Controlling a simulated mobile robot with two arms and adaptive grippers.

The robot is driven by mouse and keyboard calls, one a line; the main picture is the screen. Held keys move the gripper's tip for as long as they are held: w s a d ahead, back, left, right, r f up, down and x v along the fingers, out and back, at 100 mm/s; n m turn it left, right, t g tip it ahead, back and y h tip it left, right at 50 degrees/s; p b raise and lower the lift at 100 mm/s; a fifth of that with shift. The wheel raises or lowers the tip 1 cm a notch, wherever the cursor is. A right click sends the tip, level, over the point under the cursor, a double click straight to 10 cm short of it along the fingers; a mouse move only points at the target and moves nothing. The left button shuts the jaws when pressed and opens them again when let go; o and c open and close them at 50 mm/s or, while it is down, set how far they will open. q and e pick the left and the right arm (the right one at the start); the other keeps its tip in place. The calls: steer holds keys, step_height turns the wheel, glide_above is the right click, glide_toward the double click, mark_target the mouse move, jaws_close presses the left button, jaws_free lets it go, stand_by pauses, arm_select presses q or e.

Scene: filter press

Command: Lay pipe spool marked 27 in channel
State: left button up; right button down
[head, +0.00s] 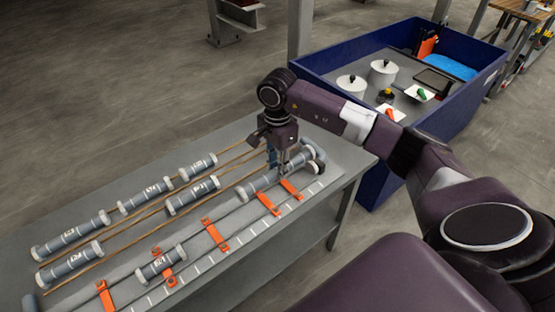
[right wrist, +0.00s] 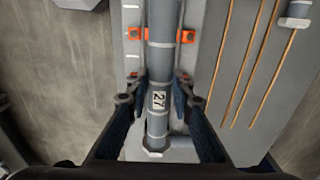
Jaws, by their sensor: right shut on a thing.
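The grey pipe spool marked 27 (right wrist: 159,70) runs lengthwise between my right gripper's fingers in the right wrist view, its 27 label facing up. In the head view the spool (head: 262,183) is at the far end of the channel line (head: 199,233), by the orange clamps (head: 268,204). My right gripper (head: 283,170) points down and is shut on it. An orange clamp piece (right wrist: 187,37) shows beside the pipe. I cannot tell whether the spool rests on the channel bottom or hangs slightly above it. My left gripper is not in view.
Several other labelled spools (head: 144,195) lie between brown rods on the grey table (head: 330,178). A short spool (head: 160,262) lies along the channel line near the front. An elbow piece (head: 317,155) is at the far end. A blue bin (head: 325,85) stands behind the table.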

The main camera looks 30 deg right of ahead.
steer(key=shift+w+f, duration=0.2)
steer(key=shift+f, duration=0.4)
steer(key=shift+f+b, duration=0.3)
steer(key=shift+b, duration=0.15)
steer(key=shift+s+f+b, duration=0.2)
steer(key=shift+f+b, duration=0.35)
steer(key=shift+f, duration=0.75)
steer(key=shift+f+b, duration=0.6)
steer(key=shift+f, duration=0.1)
steer(key=shift+f+b, duration=0.35)
steer(key=shift+w+f+b, duration=0.1)
steer(key=shift+f+b, duration=0.5)
steer(key=shift+f, duration=0.15)
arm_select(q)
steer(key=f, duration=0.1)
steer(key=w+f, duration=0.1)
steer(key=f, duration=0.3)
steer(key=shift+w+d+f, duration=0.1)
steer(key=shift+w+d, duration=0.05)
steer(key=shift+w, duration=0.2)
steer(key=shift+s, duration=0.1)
